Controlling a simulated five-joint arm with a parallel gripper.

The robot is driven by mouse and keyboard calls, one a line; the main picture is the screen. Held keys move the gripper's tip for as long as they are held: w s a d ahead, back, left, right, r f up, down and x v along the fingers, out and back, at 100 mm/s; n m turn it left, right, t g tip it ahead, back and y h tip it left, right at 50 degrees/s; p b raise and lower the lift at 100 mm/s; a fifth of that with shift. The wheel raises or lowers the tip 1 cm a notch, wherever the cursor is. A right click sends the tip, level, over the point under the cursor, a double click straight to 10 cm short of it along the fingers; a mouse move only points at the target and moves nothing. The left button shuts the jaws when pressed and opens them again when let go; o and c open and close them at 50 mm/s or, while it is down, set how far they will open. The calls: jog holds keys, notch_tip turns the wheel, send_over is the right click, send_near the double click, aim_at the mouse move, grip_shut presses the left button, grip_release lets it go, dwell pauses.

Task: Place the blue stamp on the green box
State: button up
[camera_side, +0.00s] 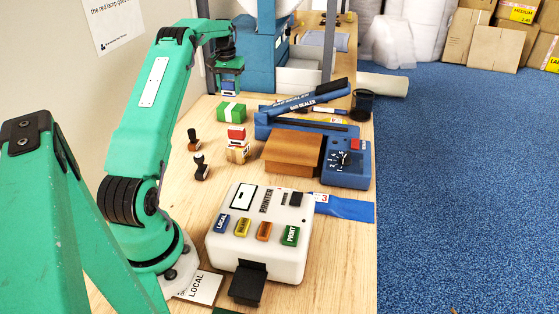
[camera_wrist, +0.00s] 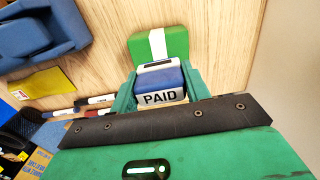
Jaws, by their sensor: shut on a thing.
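My gripper (camera_side: 229,68) is shut on the blue stamp (camera_side: 229,87), at the far end of the table. In the wrist view the blue stamp (camera_wrist: 160,80) shows a blue top and a white "PAID" label between the two green fingers (camera_wrist: 161,84). The green box (camera_side: 231,112) has a white band and lies on the wood table just below the stamp in the side view. In the wrist view the green box (camera_wrist: 172,44) is just beyond the stamp and partly hidden by it. I cannot tell the exact gap between them.
A red-topped stamp (camera_side: 236,133) and black-handled stamps (camera_side: 200,168) stand nearer the side camera. A white printer (camera_side: 262,225) sits at the front.

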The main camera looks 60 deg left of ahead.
aim_at(229, 90)
jog(key=shift+f, duration=2)
jog(key=shift+f, duration=0.15)
jog(key=o, duration=1)
notch_tip(229, 90, up, 12)
jog(key=shift+r, duration=0.15)
